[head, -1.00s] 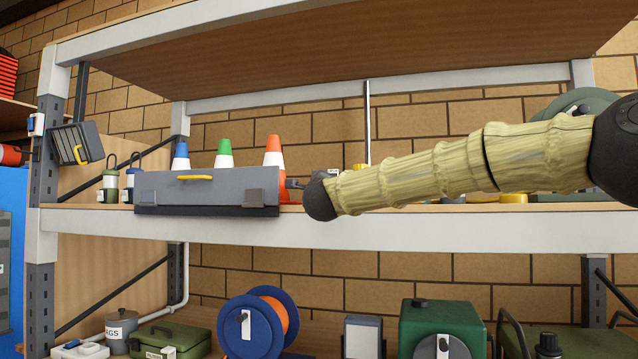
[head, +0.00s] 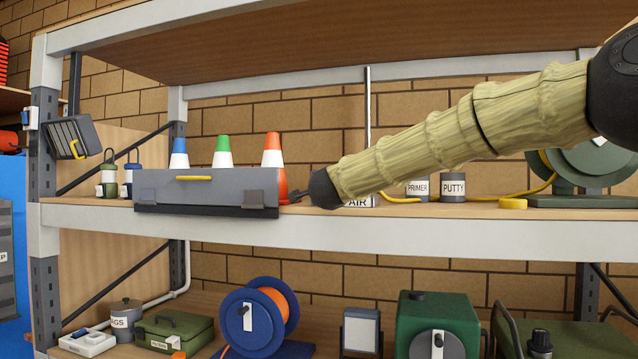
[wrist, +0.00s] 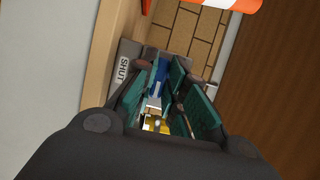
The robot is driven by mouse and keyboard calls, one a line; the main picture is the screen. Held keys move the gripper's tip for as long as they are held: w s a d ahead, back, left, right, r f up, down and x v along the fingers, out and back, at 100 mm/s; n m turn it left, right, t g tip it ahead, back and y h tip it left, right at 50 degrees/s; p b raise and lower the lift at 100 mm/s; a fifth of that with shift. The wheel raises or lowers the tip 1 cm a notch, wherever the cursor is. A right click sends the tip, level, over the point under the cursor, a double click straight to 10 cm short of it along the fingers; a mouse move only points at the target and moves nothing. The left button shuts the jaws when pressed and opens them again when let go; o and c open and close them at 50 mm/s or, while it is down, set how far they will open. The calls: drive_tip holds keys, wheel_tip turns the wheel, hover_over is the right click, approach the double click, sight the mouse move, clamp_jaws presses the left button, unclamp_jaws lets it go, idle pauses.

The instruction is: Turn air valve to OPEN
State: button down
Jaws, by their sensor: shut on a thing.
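The air valve sits on the middle shelf, mostly hidden behind my wrist in the head view; part of its AIR label (head: 358,202) shows there. In the wrist view a plate marked SHUT (wrist: 124,70) lies left of my fingers. My gripper (wrist: 163,92) has its green-padded fingers on either side of a blue valve handle (wrist: 159,72), shut on it. A yellow part (wrist: 155,124) shows low between the fingers. In the head view the fingers are small and dark at the end of my arm. The handle's exact angle and any OPEN mark cannot be made out.
A grey toolbox (head: 205,189) and an orange-striped cone (head: 273,150) stand close left of my gripper. A vertical pipe (head: 367,120) rises behind my arm. PRIMER (head: 417,189) and PUTTY (head: 453,186) tins and a yellow hose (head: 514,203) lie to the right.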

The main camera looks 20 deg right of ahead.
idle(0.4)
drive_tip(key=c, duration=1.5)
unclamp_jaws()
drive_tip(key=shift+o, duration=0.2)
drive_tip(key=v, duration=1.2)
drive_tip(key=shift+d, duration=0.1)
